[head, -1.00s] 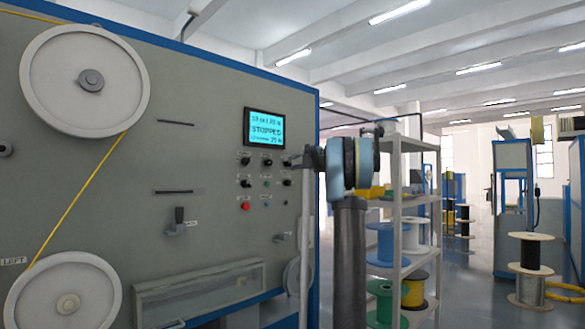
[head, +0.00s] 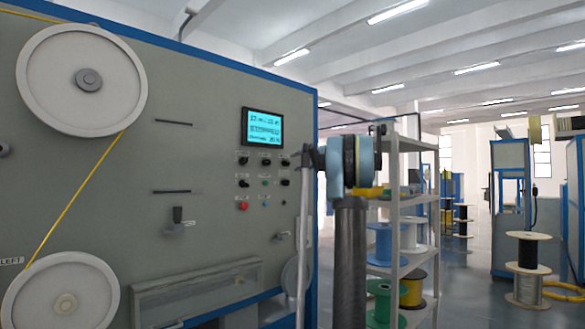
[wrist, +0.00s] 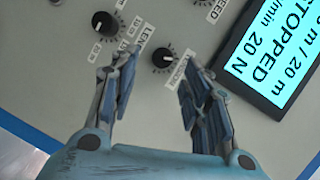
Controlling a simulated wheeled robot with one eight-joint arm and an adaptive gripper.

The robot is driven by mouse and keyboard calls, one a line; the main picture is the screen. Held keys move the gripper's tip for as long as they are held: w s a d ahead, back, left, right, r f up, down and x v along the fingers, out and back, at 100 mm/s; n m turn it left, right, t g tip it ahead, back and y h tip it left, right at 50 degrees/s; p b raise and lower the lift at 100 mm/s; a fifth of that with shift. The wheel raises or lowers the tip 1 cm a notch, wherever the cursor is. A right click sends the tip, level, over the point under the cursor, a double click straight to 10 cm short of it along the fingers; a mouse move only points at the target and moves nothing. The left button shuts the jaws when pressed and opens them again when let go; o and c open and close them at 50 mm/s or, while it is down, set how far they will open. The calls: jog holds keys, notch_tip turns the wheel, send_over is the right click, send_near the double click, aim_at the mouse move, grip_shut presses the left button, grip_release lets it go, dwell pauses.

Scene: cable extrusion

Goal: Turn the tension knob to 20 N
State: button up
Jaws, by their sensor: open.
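In the wrist view a small black knob (wrist: 163,60) with a pale pointer mark sits on the grey panel, between the fingers of my gripper (wrist: 154,74). The gripper is open, with one finger on each side of the knob; I cannot tell whether either touches it. The label beside this knob is partly hidden by the right finger. The lit display (wrist: 277,55) reads STOPPED and 20 N; it also shows in the head view (head: 263,127). In the head view the fingers are hard to make out near the panel's right edge.
Another black knob (wrist: 103,22) sits up and left in the wrist view. The head view shows several knobs, a red button (head: 243,205) and a lever (head: 178,222) on the panel. A shelf of spools (head: 402,262) stands to the right.

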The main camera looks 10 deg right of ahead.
jog(key=v, duration=0.7)
jog(key=shift+d, duration=0.2)
jog(key=shift+a+f, duration=0.1)
